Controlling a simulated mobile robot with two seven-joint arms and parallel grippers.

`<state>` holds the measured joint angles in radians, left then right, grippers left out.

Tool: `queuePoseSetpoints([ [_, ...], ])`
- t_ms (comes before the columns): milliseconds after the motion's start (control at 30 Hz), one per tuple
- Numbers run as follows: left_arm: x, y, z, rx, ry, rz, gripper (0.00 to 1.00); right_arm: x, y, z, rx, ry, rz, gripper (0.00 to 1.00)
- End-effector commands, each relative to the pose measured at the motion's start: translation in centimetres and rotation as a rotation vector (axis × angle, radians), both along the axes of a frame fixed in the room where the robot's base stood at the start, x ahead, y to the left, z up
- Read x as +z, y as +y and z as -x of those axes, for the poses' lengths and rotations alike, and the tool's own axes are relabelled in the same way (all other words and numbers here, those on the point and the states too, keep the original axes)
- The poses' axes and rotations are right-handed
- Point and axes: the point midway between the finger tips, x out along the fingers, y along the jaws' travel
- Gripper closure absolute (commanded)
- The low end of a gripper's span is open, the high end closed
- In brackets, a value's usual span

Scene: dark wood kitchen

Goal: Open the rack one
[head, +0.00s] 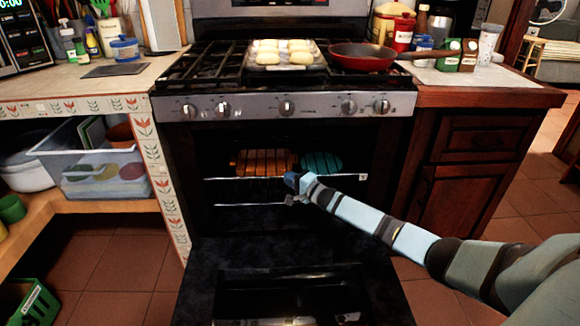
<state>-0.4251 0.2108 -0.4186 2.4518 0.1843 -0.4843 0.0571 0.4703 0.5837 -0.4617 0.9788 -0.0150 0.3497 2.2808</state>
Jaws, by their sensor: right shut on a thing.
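The oven (286,105) is open, with its door (215,280) folded down in front. Inside, the upper wire rack (235,178) and a lower rack (240,204) show their front edges. My right gripper (294,185) is at the middle of the upper rack's front edge and is shut on it. The gripper and wrist hide part of that edge, and the fingers themselves are hard to make out. My left gripper is not in view.
An orange slatted item (264,162) and a teal one (321,162) lie in the oven at the upper rack's level. On the stove top are a tray of pale buns (258,65) and a red pan (362,60). Counters flank the oven.

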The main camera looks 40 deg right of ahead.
Motion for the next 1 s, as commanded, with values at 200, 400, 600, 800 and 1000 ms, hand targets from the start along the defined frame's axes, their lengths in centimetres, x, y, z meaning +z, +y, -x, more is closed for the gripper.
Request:
queuePoseSetpoints([
  [200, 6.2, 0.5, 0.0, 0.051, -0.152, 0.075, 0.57, 0.7, 2.0, 3.3, 0.001, 0.003, -0.003, 1.0],
  [400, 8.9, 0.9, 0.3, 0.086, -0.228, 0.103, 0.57, 0.6, 3.5, 5.9, 0.0, 0.003, -0.002, 1.0],
  [600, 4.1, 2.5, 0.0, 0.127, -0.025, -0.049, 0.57, 0.6, 5.2, 8.7, 0.0, 0.004, -0.002, 1.0],
  [800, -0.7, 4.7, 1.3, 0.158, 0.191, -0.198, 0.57, 0.6, 7.3, 12.1, 0.0, 0.004, -0.004, 1.0],
  [1000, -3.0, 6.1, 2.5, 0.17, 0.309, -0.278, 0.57, 0.4, 9.1, 15.0, 0.0, 0.002, -0.001, 1.0],
])
